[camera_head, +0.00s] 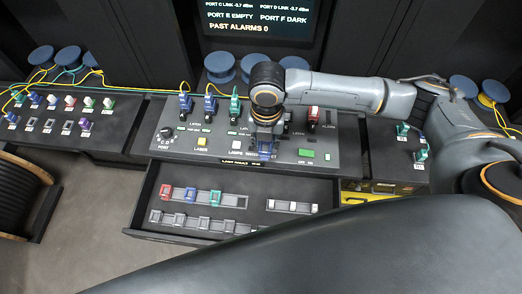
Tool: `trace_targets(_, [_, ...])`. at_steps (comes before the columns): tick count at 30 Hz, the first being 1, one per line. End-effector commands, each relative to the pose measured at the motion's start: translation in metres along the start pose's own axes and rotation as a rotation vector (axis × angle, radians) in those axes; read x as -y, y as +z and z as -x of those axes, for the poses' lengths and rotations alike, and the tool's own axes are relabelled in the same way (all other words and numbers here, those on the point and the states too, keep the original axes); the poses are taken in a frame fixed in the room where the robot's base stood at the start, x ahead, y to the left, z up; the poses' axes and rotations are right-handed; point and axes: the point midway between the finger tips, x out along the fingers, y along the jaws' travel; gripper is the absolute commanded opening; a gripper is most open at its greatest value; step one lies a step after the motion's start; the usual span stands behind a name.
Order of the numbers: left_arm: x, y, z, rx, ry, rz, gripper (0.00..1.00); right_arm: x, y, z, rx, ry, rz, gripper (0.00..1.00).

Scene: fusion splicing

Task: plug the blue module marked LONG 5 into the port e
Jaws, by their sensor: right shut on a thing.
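My right gripper (265,143) is above the front middle of the dark console (345,150), pointing down. It is shut on a small blue module (265,153), mostly covered by the fingers; its marking cannot be read. Whether the module touches the console cannot be told. My right wrist hides part of this row, and port e cannot be made out. The screen (262,18) reads port E empty, port F dark. My left gripper is not in view.
An open drawer (145,200) below holds a red module (165,192), a blue module (190,194) and a green module (215,197) in a rack. A side bench (110,135) at left carries several modules and cables. My dark body covers the lower right.

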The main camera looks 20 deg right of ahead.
Motion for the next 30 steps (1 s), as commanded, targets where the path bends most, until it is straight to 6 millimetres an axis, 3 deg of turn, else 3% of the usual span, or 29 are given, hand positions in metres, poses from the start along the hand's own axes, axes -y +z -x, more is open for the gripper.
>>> trace_targets(30, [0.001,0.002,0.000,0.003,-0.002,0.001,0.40,0.029,0.099,0.000,0.001,0.000,-0.002,0.03])
